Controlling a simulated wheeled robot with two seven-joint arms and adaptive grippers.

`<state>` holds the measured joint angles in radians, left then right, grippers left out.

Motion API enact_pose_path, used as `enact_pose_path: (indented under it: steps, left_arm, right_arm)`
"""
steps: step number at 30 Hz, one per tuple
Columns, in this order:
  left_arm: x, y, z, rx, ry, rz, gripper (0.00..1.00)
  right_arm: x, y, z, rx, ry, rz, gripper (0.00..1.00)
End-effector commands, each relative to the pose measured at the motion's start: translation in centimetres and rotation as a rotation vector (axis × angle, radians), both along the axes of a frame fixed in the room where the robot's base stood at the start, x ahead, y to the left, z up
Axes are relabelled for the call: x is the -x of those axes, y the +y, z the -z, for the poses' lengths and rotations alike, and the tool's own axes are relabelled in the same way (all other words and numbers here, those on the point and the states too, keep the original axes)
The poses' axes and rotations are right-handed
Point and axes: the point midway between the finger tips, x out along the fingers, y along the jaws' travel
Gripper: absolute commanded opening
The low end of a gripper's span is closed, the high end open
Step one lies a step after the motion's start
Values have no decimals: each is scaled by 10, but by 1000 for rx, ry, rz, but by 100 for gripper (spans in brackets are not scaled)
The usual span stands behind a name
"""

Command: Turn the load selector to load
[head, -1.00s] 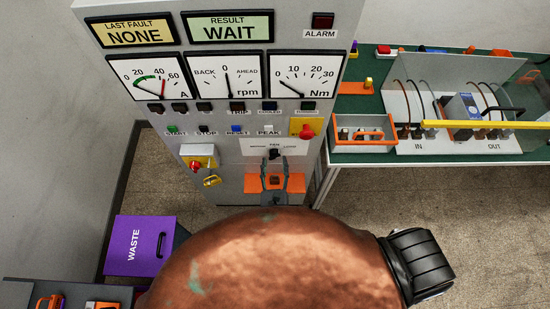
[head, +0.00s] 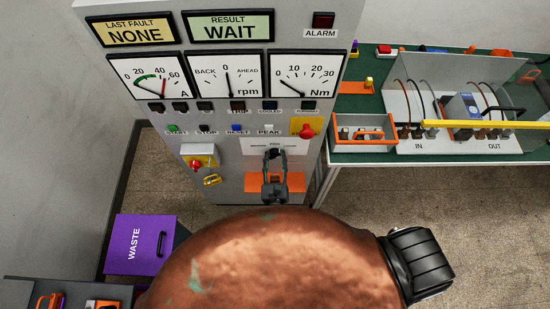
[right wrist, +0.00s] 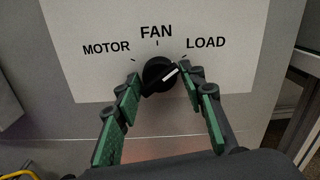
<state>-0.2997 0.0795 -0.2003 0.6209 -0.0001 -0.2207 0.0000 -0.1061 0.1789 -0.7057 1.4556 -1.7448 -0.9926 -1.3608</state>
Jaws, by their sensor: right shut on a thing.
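The load selector is a black round knob (right wrist: 157,76) with a white pointer line on a white plate (right wrist: 90,75) marked MOTOR, FAN and LOAD. In the right wrist view, the line points up and right, toward the LOAD mark. My right gripper (right wrist: 164,82) has one finger on each side of the knob and is shut on it. In the head view my right gripper (head: 273,154) is at the lower part of the cabinet front and covers the knob. My left gripper is not in view.
The grey cabinet (head: 232,198) carries gauges; its result display (head: 229,27) reads WAIT. A red knob on a yellow plate (head: 306,131), a red switch with a padlock (head: 200,162) and an orange part (head: 293,182) are close by. A green bench (head: 350,157) stands right.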

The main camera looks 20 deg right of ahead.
Motion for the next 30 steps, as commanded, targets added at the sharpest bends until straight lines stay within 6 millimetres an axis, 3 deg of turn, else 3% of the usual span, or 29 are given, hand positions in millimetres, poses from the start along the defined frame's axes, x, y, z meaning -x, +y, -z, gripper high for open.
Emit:
enact_pose_path:
  steps: [16, 17, 18, 21, 30]
  left_arm:
    - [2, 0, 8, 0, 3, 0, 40]
    - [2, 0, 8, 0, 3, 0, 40]
    - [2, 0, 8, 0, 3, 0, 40]
    - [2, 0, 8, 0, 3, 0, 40]
    - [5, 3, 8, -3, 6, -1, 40]
  right_arm:
    - [0, 0, -1, -128, -38, 0, 13]
    - [0, 0, -1, -128, -38, 0, 38]
    - [0, 0, -1, -128, -38, 0, 40]
    - [0, 0, 0, -128, -38, 0, 47]
    - [2, 1, 0, -126, -36, 0, 47]
